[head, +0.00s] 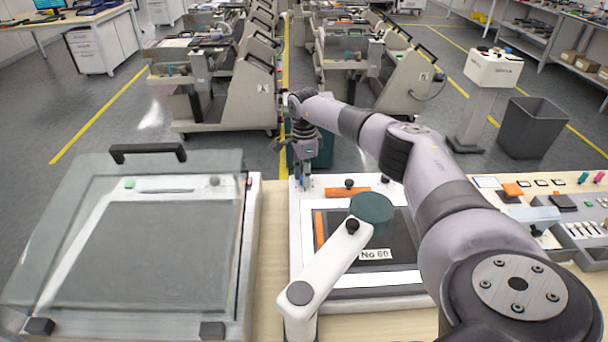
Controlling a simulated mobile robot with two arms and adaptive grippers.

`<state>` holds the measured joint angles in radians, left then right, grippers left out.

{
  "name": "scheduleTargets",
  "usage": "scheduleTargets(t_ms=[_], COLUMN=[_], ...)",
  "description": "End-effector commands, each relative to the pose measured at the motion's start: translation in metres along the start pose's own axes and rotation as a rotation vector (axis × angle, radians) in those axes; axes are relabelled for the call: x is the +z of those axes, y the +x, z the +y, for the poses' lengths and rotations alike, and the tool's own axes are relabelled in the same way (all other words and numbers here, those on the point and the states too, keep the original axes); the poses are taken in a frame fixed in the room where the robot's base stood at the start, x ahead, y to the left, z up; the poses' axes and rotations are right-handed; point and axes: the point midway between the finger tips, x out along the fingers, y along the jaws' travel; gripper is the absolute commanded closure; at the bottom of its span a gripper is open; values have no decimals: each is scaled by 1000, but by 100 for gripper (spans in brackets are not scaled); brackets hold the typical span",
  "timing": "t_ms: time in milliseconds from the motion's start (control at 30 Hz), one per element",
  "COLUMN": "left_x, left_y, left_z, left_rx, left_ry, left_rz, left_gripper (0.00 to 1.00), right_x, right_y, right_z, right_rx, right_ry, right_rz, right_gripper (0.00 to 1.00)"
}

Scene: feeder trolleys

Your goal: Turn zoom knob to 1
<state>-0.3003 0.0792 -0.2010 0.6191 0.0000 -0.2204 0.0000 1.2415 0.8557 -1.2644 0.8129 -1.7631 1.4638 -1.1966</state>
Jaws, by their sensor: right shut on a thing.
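The white-framed device (307,235) stands on the bench in the middle, with a dark plate labelled "No 60" (376,254). A white swing arm (325,268) with a dark green round head (372,208) reaches over it. My right gripper (304,184) points down at the back left corner of the frame. It is shut on what seems to be the zoom knob, which the fingers hide. The knob's setting cannot be read. A black knob (349,184) stands on the back edge beside an orange bar, and another black knob (352,227) sits on the swing arm. My left gripper is not in view.
A device with a clear lid (150,240) and black handle stands at left. A control panel (545,195) with small parts is at right, beyond my right arm. Feeder trolleys (235,85) stand behind on the floor, with a dark bin (530,127) at back right.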

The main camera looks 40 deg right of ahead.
Motion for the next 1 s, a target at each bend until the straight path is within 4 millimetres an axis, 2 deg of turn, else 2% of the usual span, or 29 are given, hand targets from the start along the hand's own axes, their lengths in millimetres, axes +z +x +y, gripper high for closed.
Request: scheduleTargets(t_ms=[367,1000], left_x=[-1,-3], left_y=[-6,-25], left_z=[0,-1], left_rx=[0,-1], left_ry=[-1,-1], left_rz=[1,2], left_gripper=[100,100], right_x=[0,0], right_y=[-2,-3], right_z=[0,-1], right_rx=[-1,-2], right_ry=[124,698], right_rz=[-1,-1], right_gripper=[100,100])
